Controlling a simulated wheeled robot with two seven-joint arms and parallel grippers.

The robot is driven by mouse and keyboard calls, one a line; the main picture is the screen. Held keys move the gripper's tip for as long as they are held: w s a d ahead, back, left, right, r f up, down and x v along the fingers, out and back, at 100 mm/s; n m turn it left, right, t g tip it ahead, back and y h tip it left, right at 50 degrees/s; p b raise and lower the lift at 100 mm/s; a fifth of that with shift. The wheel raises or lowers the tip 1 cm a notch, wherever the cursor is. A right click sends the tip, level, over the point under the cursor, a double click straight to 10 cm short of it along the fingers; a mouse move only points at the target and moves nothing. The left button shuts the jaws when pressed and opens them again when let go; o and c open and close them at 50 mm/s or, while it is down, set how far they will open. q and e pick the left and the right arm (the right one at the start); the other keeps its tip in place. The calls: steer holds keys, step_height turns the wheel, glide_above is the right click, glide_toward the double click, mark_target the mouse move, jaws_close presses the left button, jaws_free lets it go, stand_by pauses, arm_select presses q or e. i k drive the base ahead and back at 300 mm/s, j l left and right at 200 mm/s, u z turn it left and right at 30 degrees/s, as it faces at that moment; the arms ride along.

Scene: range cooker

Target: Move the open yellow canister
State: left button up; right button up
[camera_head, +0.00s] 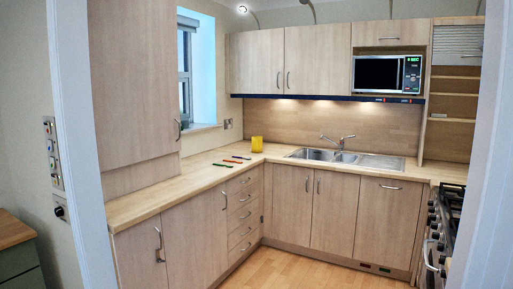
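A yellow canister (257,144) stands upright on the wooden counter near the back corner, left of the sink. It is small in this view, and I cannot tell whether its top is open. Neither of my grippers shows in the head view.
Several coloured utensils or pens (232,161) lie on the counter (165,190) in front of the canister. A sink (345,158) is to its right, a microwave (387,74) above right. A range cooker (447,220) stands at right. A white door frame (75,130) edges the opening; the wooden floor (300,272) beyond is clear.

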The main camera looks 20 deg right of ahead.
mark_target(256, 140)
steer(key=i+z, duration=0.2)
steer(key=i, duration=0.25)
steer(key=i+j+z, duration=0.2)
steer(key=i, duration=0.3)
steer(key=i+j+z, duration=0.2)
steer(key=i, duration=0.25)
steer(key=i+l+z, duration=0.35)
steer(key=i, duration=0.35)
steer(key=i+z, duration=0.4)
steer(key=i, duration=0.35)
steer(key=i+j+z, duration=0.1)
steer(key=i+z, duration=0.25)
steer(key=i, duration=0.35)
steer(key=i+u, duration=0.15)
steer(key=i, duration=0.4)
steer(key=i+l+u, duration=0.15)
steer(key=i, duration=0.35)
steer(key=i+l+u, duration=0.15)
steer(key=i, duration=0.35)
steer(key=i+l+u, duration=0.15)
steer(key=i+l, duration=0.2)
steer(key=i, duration=0.15)
